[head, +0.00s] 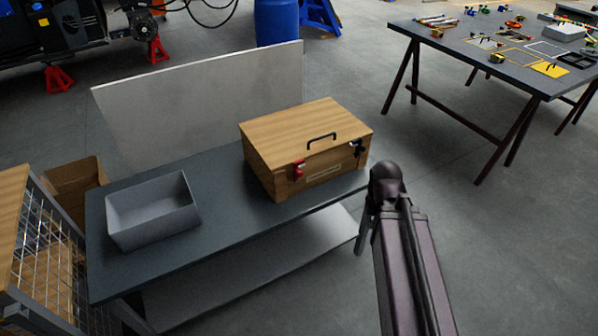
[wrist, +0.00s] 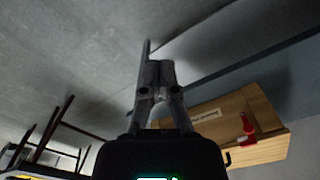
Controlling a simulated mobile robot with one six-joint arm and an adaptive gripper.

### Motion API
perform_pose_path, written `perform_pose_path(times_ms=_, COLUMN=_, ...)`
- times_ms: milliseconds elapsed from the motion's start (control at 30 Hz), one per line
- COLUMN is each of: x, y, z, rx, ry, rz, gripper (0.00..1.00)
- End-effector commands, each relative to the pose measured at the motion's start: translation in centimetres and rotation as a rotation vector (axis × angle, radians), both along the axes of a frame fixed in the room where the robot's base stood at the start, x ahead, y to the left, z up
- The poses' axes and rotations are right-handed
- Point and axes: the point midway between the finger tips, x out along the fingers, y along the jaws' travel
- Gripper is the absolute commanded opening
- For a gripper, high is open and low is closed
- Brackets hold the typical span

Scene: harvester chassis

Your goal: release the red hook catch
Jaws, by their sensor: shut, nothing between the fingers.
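The red hook catch (head: 299,169) sits on the front face of a wooden box (head: 285,128), near its left front corner. It also shows in the wrist view (wrist: 247,130), at the lower right on the box's front (wrist: 205,115). The box lid is down, with a black handle (head: 321,140) on top. My gripper (wrist: 158,70) is shut and empty, well apart from the catch. In the head view my arm covers much of the gripper, off the bench's right end. The catch's fine detail is too small to tell.
The box stands on a dark bench (head: 228,220) beside a grey open bin (head: 152,215). A pale panel (head: 205,100) stands behind. A black catch (head: 359,148) is on the box's right front. A tool table (head: 480,62) stands at the upper right, with clear floor between.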

Motion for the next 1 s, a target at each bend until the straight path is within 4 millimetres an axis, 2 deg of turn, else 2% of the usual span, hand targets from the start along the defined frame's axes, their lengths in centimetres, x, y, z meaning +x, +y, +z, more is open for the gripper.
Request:
perform_pose_path(times_ms=367, x=0.2, y=0.1, z=0.0, rx=0.003, ry=0.0, rz=0.001, gripper=0.0)
perform_pose_path(times_ms=533, x=1.7, y=0.8, z=-0.2, rx=0.048, ry=-0.006, rz=0.019, gripper=0.0)
perform_pose_path(times_ms=567, x=2.2, y=0.3, z=-0.3, rx=0.063, ry=-0.009, rz=0.02, gripper=0.0)
perform_pose_path(times_ms=633, x=3.7, y=0.6, z=-0.4, rx=0.108, ry=-0.016, rz=0.036, gripper=0.0)
perform_pose_path(times_ms=767, x=7.4, y=2.6, z=-0.5, rx=0.228, ry=-0.039, rz=0.086, gripper=0.0)
perform_pose_path(times_ms=1000, x=16.2, y=6.9, z=0.4, rx=0.518, ry=-0.127, rz=0.197, gripper=0.0)
